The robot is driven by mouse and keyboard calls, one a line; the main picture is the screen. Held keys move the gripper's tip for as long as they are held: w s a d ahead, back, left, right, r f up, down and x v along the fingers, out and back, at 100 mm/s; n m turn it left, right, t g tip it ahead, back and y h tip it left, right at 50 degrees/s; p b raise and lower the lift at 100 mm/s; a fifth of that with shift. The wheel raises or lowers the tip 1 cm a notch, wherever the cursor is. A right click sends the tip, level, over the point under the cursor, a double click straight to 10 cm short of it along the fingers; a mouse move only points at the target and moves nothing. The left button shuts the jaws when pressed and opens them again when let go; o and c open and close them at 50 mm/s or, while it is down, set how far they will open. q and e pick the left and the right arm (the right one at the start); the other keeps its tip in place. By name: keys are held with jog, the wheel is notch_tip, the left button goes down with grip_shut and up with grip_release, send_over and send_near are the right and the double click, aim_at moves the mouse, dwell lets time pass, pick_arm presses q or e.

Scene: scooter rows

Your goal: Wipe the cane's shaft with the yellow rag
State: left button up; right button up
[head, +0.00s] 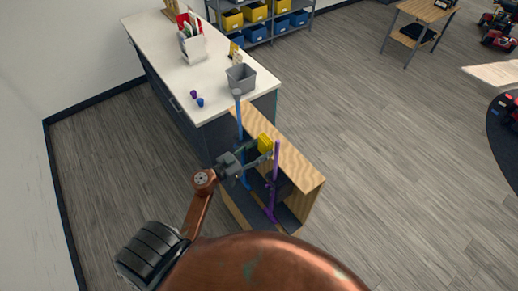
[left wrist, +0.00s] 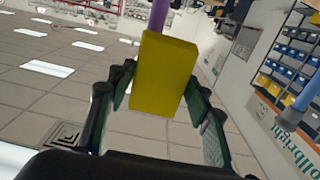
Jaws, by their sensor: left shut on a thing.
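My left gripper (head: 262,152) is shut on the yellow rag (head: 265,142), which looks like a small block. In the left wrist view the rag (left wrist: 165,75) sits between the two fingers. A purple cane (head: 272,185) stands upright just right of the gripper, and part of it shows beyond the rag in the left wrist view (left wrist: 160,15). I cannot tell whether rag and cane touch. A blue cane (head: 239,120) stands left of the rag; a blue shaft also shows at the right of the left wrist view (left wrist: 299,106). My right gripper is not in view.
The canes stand at an open wooden stand (head: 300,170) against the end of a white counter (head: 160,50). Open floor (head: 390,160) lies to the right.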

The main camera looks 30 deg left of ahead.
aim_at(270, 149)
pick_arm(q)
jog(key=shift+p+x, duration=0.65)
jog(key=shift+x, duration=0.7)
dwell(0.6)
jog(key=shift+s+d+p, duration=0.15)
jog(key=shift+s+d, duration=0.1)
jog(key=shift+d, duration=0.25)
jog(key=shift+s+d+p, duration=0.15)
jog(key=shift+s+d, duration=0.1)
jog(key=shift+d, duration=0.3)
jog(key=shift+w+a, duration=0.3)
jog(key=shift+a, duration=0.25)
jog(key=shift+w+a, duration=0.3)
jog(key=shift+a, duration=0.2)
jog(key=shift+s, duration=0.1)
jog(key=shift+v, duration=2.9)
jog(key=shift+v, duration=1.55)
